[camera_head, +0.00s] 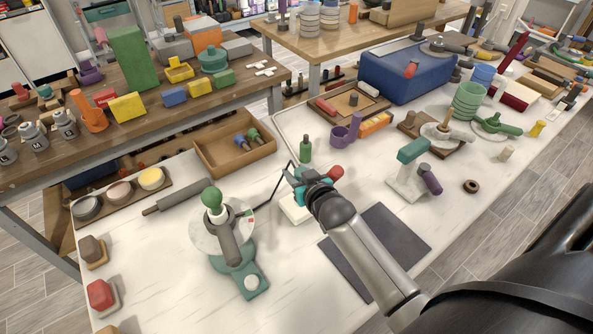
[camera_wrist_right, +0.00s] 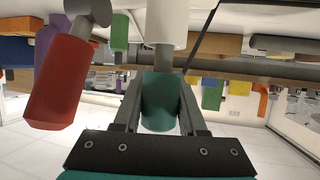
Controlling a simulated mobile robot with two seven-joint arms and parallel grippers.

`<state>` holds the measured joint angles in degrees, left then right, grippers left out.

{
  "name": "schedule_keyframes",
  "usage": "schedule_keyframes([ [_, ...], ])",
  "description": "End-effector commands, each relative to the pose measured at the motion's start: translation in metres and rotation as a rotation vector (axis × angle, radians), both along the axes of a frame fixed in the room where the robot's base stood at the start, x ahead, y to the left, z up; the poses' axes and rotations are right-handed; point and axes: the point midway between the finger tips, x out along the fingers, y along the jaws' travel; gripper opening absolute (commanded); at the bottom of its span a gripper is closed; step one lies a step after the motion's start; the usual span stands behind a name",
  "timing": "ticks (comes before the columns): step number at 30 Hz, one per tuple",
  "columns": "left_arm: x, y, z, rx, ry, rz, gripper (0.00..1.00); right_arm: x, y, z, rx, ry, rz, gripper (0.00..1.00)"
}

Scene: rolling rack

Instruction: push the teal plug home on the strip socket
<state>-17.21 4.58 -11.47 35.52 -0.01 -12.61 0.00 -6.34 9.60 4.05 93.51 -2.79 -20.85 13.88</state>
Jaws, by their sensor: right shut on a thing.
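My right gripper (camera_head: 306,181) is over the middle of the white table. Its jaws are shut on the teal plug (camera_wrist_right: 161,102), which lies between the two fingers in the right wrist view. Only a little teal shows at the jaws in the head view. A white block (camera_head: 293,210), perhaps the strip socket, lies just below the gripper and is partly hidden by it. In the wrist view a white piece (camera_wrist_right: 166,22) is in line with the plug, with a grey part between them. I cannot tell whether plug and socket touch. My left gripper is not in view.
A thin black cord or rod (camera_head: 272,194) runs left from the gripper. A red-handled tool (camera_head: 335,172) is close beside the jaws; its red handle (camera_wrist_right: 56,85) shows at wrist-view left. A green bottle (camera_head: 305,148) and wooden tray (camera_head: 235,172) stand behind. A dark mat (camera_head: 395,240) lies to the right.

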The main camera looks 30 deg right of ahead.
Motion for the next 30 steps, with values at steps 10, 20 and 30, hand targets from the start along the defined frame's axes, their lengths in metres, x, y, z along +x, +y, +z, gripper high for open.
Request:
schedule_keyframes([
  [10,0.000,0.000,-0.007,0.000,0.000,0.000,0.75,0.000,0.000,-0.011,0.000,0.000,0.000,0.00],
  [20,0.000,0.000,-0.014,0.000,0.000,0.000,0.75,0.000,0.000,-0.021,0.000,-0.001,0.000,0.00],
  [30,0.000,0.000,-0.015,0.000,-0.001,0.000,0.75,0.000,0.000,-0.024,0.001,0.001,0.000,0.00],
])
